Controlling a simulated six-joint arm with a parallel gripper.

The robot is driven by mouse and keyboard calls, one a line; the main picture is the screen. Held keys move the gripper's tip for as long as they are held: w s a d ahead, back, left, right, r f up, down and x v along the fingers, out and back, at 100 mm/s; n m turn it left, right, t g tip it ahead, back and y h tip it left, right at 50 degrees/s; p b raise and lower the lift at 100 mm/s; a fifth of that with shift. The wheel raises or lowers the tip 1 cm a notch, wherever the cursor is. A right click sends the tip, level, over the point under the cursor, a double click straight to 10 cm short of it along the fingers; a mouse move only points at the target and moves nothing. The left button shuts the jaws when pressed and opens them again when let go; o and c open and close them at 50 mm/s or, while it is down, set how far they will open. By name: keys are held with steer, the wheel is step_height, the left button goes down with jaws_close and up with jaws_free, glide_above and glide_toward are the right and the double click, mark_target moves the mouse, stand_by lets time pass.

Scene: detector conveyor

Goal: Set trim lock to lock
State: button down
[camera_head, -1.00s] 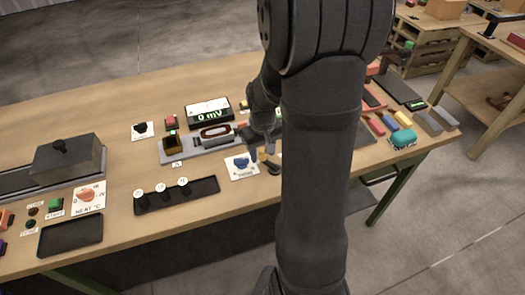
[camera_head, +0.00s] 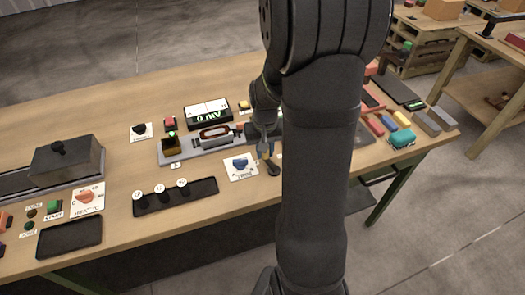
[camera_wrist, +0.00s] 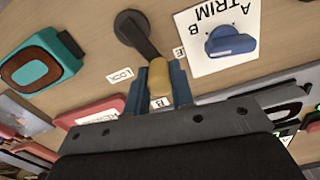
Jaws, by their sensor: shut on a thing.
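The trim lock is a small lever with a round dark pivot (camera_wrist: 130,27) and a tan knob (camera_wrist: 159,78) at its end. In the wrist view a white LOCK label (camera_wrist: 120,76) lies left of the lever, and a second label (camera_wrist: 179,53), mostly hidden, lies right of it. The lever arm points between the two labels. My gripper (camera_wrist: 161,85) has its blue fingers on either side of the tan knob, shut on it. In the head view the pivot (camera_head: 273,169) shows below my gripper (camera_head: 265,152), and the knob is hard to make out.
The TRIM card with a blue dial (camera_wrist: 231,41) sits right beside the lever in the wrist view. The head view shows a rail device (camera_head: 215,133), a 0 mV meter (camera_head: 207,113) and a black tray (camera_head: 176,195) nearby. A teal object (camera_wrist: 42,60) stands farther off.

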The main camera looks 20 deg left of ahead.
steer(key=m, duration=0.1)
steer(key=w+d+m, duration=0.1)
steer(key=m, duration=0.2)
steer(key=shift+w+d+m, duration=0.2)
steer(key=shift+w+m, duration=0.1)
steer(key=shift+w+d+m, duration=0.2)
steer(key=shift+d+m, duration=0.2)
steer(key=shift+m, duration=0.65)
steer(key=shift+w+d+m, duration=0.15)
steer(key=shift+d+m, duration=0.25)
steer(key=shift+m, duration=0.65)
steer(key=c, duration=1.2)
jaws_free()
steer(key=shift+c, duration=0.2)
step_height(320, 180, up, 18)
steer(key=shift+f, duration=0.25)
